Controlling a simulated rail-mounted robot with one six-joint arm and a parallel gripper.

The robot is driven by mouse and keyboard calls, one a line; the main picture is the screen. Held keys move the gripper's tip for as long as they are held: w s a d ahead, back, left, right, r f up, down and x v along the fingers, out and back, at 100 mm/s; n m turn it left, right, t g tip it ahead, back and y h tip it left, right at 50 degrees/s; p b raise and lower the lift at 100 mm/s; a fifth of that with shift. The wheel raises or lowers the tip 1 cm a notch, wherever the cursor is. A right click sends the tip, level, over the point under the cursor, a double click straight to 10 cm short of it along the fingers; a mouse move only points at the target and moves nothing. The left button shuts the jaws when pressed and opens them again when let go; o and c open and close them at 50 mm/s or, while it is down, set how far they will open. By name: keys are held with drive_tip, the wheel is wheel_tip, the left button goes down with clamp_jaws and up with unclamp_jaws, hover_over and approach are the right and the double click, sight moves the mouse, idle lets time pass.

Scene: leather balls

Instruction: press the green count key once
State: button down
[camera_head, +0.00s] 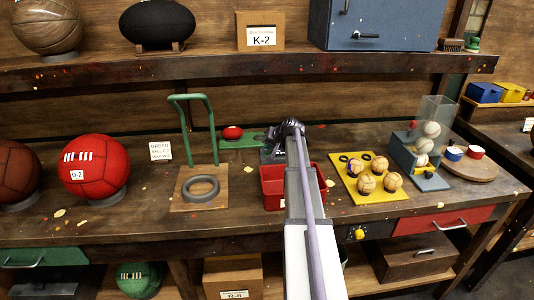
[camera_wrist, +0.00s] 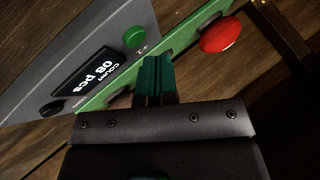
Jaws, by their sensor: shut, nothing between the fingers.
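The green count key (camera_wrist: 136,36) is a round button on a grey counter unit (camera_wrist: 105,30) in the wrist view. The unit's dark display (camera_wrist: 90,68) reads COUNT 08 pcs, and a black key (camera_wrist: 52,108) sits at its other end. My gripper (camera_wrist: 157,62) is shut and empty, its teal fingertips just below and right of the green key in the picture. I cannot tell its height above the unit. In the head view my gripper (camera_head: 287,130) is over the back of the bench, and my arm hides most of the counter.
In the head view a red bin (camera_head: 272,188) stands in front, a green frame stand (camera_head: 190,98) to the left, and a yellow tray with several balls (camera_head: 356,192) to the right.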

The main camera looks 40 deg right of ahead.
sight(268, 154)
wheel_tip(268, 154, up, 5)
drive_tip(key=p, duration=0.5)
drive_tip(key=shift+r, duration=0.1)
idle(0.6)
drive_tip(key=s+a+f+n+g, duration=0.1)
drive_tip(key=s+a, duration=0.1)
drive_tip(key=a, duration=0.7)
drive_tip(key=s+a+f+n+g+y, duration=0.1)
drive_tip(key=s+a+g, duration=0.1)
drive_tip(key=a, duration=0.7)
drive_tip(key=s+a+f+n+g, duration=0.1)
drive_tip(key=s+a+n, duration=0.1)
drive_tip(key=a, duration=0.7)
drive_tip(key=shift+s+f+y, duration=0.3)
drive_tip(key=shift+s+f, duration=0.05)
drive_tip(key=shift+s, duration=0.35)
drive_tip(key=s+a+f+n+g+h, duration=0.1)
drive_tip(key=s+a+n+g, duration=0.3)
drive_tip(key=s+a, duration=1.3)
drive_tip(key=shift+s+a+f+g+h, duration=0.4)
drive_tip(key=shift+s+g+h, duration=0.2)
drive_tip(key=shift+s, duration=0.25)
